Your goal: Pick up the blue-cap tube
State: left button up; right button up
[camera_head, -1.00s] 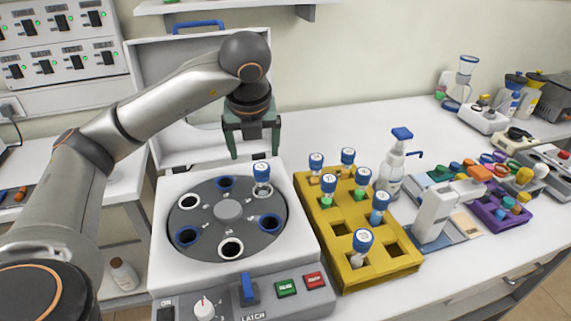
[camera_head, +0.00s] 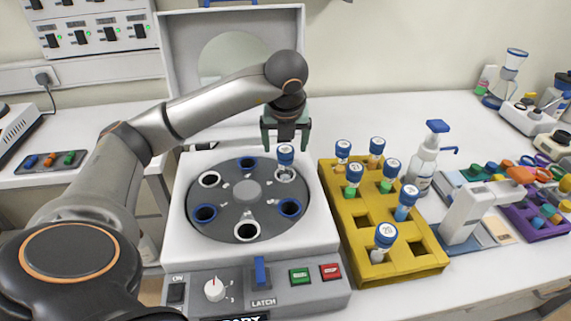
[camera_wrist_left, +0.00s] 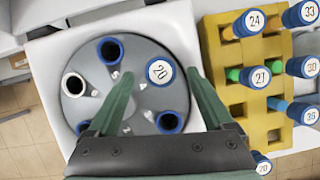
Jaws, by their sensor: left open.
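A blue-cap tube (camera_head: 285,157) stands upright in a hole at the right back of the centrifuge rotor (camera_head: 230,222). My left gripper (camera_head: 285,148) is open above this tube. In the left wrist view the fingers (camera_wrist_left: 160,78) lie on either side of the cap, with gaps to it. Several more blue-cap tubes stand in the yellow rack (camera_head: 375,222), one of them at the front (camera_head: 385,236). My right gripper is not in view.
The centrifuge's raised lid (camera_head: 225,65) stands behind. A pump bottle (camera_head: 428,160) and a white device (camera_head: 468,210) stand right of the rack. A purple rack (camera_head: 540,222) is farther right. The table behind the yellow rack is clear.

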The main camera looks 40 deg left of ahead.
aim_at(285, 149)
pick_arm(q)
jog(key=shift+x, duration=1.6)
jog(key=shift+c, duration=0.2)
jog(key=shift+r, duration=0.1)
grip_shut()
